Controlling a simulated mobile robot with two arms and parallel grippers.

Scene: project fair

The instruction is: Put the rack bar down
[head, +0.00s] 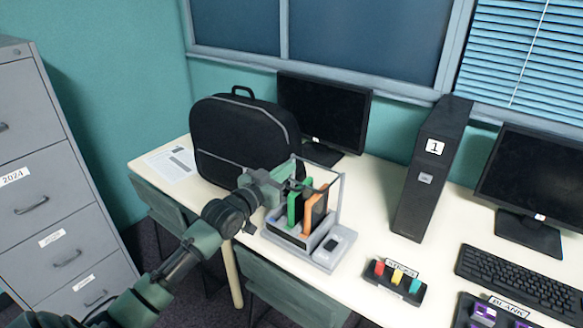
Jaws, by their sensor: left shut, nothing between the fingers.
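The rack (318,255) is a light grey stand on the desk. It holds a green board (293,208) and an orange board (314,212), both upright. A thin grey rack bar (322,166) runs across the top of the rack's posts; its exact seating is too small to tell. My left gripper (300,185) is at the back left of the rack, just below the bar's height. It is shut with nothing in it, and its fingertips are partly lost against the rack and boards. My right gripper is not in view.
A black backpack (235,135) stands close behind my left arm. A monitor (325,110), a tall black computer tower (430,170) and a tray of coloured blocks (392,285) surround the rack. Free desk (370,205) lies between rack and tower.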

